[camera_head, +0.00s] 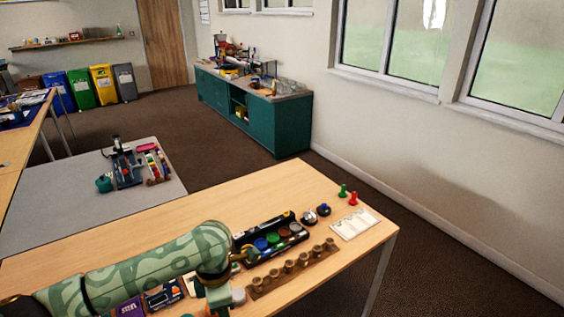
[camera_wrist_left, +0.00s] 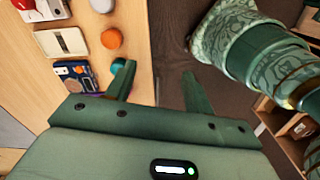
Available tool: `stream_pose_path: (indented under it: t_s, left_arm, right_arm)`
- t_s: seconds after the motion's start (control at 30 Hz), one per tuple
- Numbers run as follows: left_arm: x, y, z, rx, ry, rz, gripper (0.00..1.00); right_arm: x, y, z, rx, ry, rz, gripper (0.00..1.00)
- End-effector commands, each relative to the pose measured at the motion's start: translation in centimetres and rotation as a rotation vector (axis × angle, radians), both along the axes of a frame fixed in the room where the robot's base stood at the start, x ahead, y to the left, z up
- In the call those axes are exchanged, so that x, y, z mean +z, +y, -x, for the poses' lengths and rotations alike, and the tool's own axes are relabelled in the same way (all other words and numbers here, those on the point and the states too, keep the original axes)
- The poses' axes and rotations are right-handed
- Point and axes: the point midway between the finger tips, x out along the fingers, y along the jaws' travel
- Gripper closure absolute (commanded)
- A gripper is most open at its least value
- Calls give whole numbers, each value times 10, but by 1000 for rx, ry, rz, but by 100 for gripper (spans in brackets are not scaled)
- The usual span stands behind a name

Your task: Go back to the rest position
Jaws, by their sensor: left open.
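My left arm, patterned green, reaches in from the left in the head view, over the front of the wooden table (camera_head: 130,236). Its wrist bends down near the table's front edge, and the fingertips do not show there. In the left wrist view my left gripper (camera_wrist_left: 158,76) is open, with nothing between its two fingers. One finger is over the table edge, close to a teal ball (camera_wrist_left: 118,66). The other is over the dark floor. My right gripper is in neither view.
A black tray of coloured pots (camera_head: 272,240), a wooden rack (camera_head: 290,272), a white card (camera_head: 354,223) and red and green pegs (camera_head: 353,198) stand on the table. An orange ball (camera_wrist_left: 111,38) and a blue card box (camera_wrist_left: 72,76) lie near the gripper. The table's back middle is clear.

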Motion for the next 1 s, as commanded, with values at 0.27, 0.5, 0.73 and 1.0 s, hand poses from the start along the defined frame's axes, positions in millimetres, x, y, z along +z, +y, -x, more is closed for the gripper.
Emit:
stream_pose_path:
  t_s: [0.27,0.5,0.73,1.0]
  left_arm:
    - [-30,-7,-4,335,-1,74,47]
    - [-73,-11,-6,798,13,159,47]
    - [-154,3,8,1548,66,251,47]
    - [-315,69,139,2856,133,270,47]
  right_arm:
    - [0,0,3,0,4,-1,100]
    - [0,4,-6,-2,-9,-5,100]
    - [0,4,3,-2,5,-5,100]
    - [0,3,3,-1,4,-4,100]
